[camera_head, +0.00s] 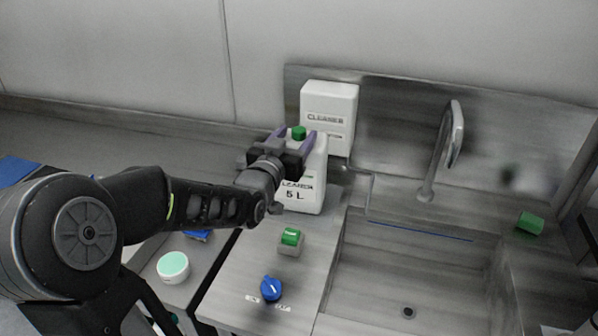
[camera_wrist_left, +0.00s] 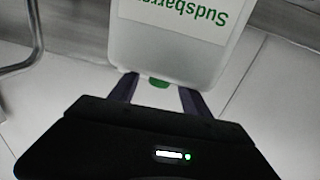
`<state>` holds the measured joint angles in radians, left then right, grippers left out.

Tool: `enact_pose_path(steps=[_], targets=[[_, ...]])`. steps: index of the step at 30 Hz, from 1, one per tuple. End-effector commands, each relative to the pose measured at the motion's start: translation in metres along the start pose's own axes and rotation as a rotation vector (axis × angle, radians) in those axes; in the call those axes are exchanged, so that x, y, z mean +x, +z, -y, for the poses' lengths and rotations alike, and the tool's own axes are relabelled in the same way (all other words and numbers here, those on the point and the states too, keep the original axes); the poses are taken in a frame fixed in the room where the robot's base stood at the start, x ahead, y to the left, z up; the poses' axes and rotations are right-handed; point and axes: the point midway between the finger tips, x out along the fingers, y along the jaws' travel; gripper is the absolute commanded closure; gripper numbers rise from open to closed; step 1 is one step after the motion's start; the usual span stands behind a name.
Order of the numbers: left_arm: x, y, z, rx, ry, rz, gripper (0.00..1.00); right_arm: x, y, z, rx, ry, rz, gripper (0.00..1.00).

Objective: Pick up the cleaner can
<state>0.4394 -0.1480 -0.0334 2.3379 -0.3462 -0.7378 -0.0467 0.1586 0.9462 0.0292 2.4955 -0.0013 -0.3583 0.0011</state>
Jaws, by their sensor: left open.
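The cleaner can (camera_head: 308,196) is a white jug with a green cap (camera_head: 299,133), standing upright on the steel counter left of the sink. Its label reads "5 L", partly covered by my arm. My left gripper (camera_head: 294,138) is open at the can's top, with its purple fingers on either side of the cap. In the left wrist view the can (camera_wrist_left: 170,58) shows an upside-down label starting "Sudsbarr", and the green cap (camera_wrist_left: 159,82) lies between the fingers of the left gripper (camera_wrist_left: 158,90). I cannot tell whether the fingers touch it. My right gripper is not in view.
A white box (camera_head: 328,112) lettered "CLEANER" is behind the can, against the steel backsplash. In front are a green switch (camera_head: 291,238) and a blue knob (camera_head: 271,289). The sink (camera_head: 420,270) and its tap (camera_head: 452,140) are to the right. A green cylinder (camera_head: 530,223) is at the far right.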

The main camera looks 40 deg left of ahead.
Motion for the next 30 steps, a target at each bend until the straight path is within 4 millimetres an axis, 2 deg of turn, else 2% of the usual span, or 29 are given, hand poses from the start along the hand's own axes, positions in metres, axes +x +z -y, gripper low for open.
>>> enact_pose_path(steps=[2,21,30], targets=[[-0.0001,0.0000,0.0000,0.000,0.000,0.000,0.46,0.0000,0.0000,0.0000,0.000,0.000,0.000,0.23],[-0.0001,0.0000,-0.0001,0.000,0.000,0.000,0.98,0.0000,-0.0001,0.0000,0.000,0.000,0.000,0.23],[-0.0001,0.0000,-0.0001,0.000,0.000,0.000,1.00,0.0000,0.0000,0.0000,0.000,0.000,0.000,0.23]])
